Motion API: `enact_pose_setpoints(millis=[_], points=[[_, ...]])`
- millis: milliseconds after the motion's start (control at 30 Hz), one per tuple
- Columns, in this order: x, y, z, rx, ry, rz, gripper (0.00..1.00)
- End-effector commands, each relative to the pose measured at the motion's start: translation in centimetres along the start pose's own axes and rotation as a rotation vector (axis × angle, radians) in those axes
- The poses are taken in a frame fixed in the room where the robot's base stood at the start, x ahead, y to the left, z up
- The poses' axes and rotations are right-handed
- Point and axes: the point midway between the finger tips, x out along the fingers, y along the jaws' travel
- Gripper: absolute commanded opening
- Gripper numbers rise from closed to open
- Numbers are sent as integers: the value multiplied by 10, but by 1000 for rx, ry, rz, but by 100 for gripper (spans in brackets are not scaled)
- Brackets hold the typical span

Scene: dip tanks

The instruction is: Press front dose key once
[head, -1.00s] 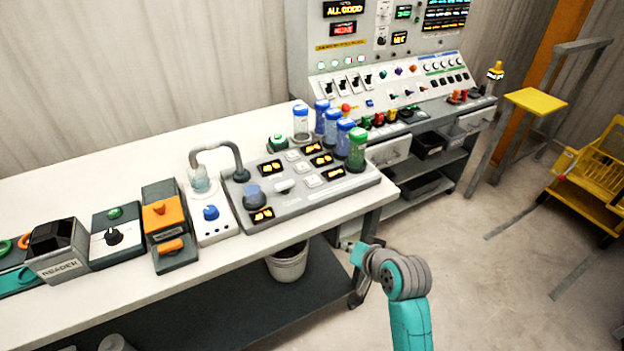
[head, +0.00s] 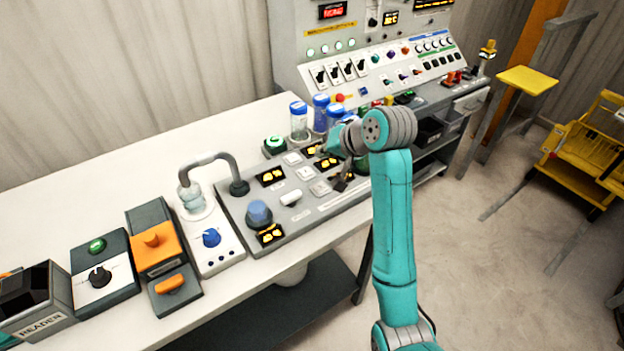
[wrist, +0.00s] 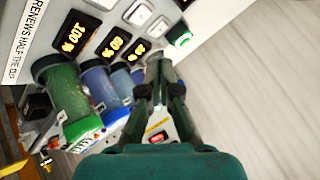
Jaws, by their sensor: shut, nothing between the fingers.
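The grey dosing panel (head: 250,205) lies on the white bench with three white square keys in a row. The front key (head: 320,187) is nearest the bench's front edge; the middle key (head: 306,173) and back key (head: 292,158) are behind it. In the wrist view the front key (wrist: 104,3) is cut by the top edge. My gripper (wrist: 159,64) is shut and empty, with its tips pointing towards the panel's back end. In the head view my gripper (head: 322,151) is above the panel, right of the keys, partly hidden by my arm. I see no contact with a key.
Blue-capped bottles (head: 299,122) stand along the panel's right side; the green bottle (wrist: 72,105) shows in the wrist view. A curved grey pipe (head: 210,160) stands farther left.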

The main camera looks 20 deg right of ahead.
Motion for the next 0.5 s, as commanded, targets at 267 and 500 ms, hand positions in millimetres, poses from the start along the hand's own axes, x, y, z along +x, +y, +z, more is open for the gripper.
enact_pose_setpoints(millis=[267,500], points=[[0,0,0,0,0,0,0],[6,5,5,1,-2,1,0]])
